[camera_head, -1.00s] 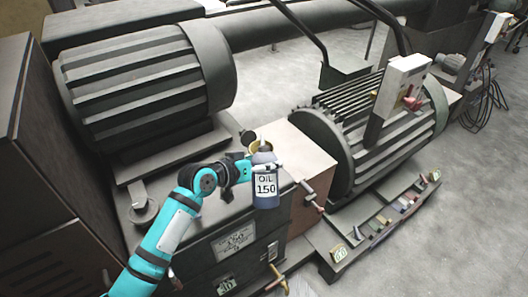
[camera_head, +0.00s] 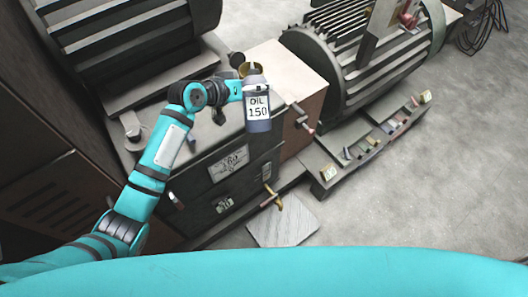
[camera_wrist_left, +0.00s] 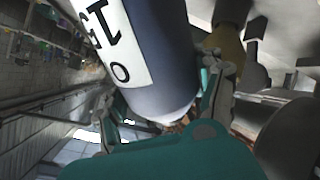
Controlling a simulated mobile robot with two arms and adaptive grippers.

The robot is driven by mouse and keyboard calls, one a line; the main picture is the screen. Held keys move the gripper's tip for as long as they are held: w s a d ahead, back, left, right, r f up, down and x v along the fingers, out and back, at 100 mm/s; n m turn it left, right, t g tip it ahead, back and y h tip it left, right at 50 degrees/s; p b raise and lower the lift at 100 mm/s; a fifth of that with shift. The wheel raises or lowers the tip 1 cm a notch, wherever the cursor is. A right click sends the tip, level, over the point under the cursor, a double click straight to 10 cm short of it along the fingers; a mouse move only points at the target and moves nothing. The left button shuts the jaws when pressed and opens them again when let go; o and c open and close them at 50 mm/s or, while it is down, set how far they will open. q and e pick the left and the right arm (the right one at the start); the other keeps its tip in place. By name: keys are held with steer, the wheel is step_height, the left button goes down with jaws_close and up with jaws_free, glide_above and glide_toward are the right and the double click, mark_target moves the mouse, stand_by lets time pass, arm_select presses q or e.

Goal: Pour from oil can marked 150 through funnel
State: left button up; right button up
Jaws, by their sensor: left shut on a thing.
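My left gripper (camera_head: 256,90) is shut on the dark blue-grey oil can (camera_head: 258,122), whose white label reads OIL 150. The can looks about upright, above the front of the machine's box. In the left wrist view the can (camera_wrist_left: 172,75) fills the middle, between the fingers of the gripper (camera_wrist_left: 158,98). A brass-coloured round rim, likely the funnel (camera_head: 246,69), shows just behind the can's top and is partly hidden by it. A yellowish piece (camera_wrist_left: 226,42) beside the can in the wrist view may be the same funnel. My right gripper is not in view.
A large ribbed motor (camera_head: 125,35) stands at the back left and another (camera_head: 370,60) at the right. A flat-topped box (camera_head: 290,72) lies between them. Valve handles (camera_head: 302,120) stick out in front. Open floor (camera_head: 430,190) lies to the right.

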arm_select(q)
steer(key=shift+r, duration=0.15)
steer(key=shift+r, duration=0.1)
steer(key=shift+r+g+p, duration=0.3)
steer(key=shift+r+p, duration=0.1)
steer(key=shift+p, duration=0.55)
steer(key=shift+w+r+n+g+p, duration=0.1)
steer(key=shift+r+n+g+p, duration=0.45)
steer(key=shift+p, duration=0.95)
steer(key=shift+r, duration=0.15)
steer(key=shift+w+a+r+g+p, duration=0.1)
steer(key=shift+w+r+g+p, duration=0.2)
steer(key=shift+r+p, duration=0.5)
steer(key=shift+n+g+p, duration=0.35)
steer(key=shift+g+p, duration=0.1)
steer(key=shift+p, duration=0.35)
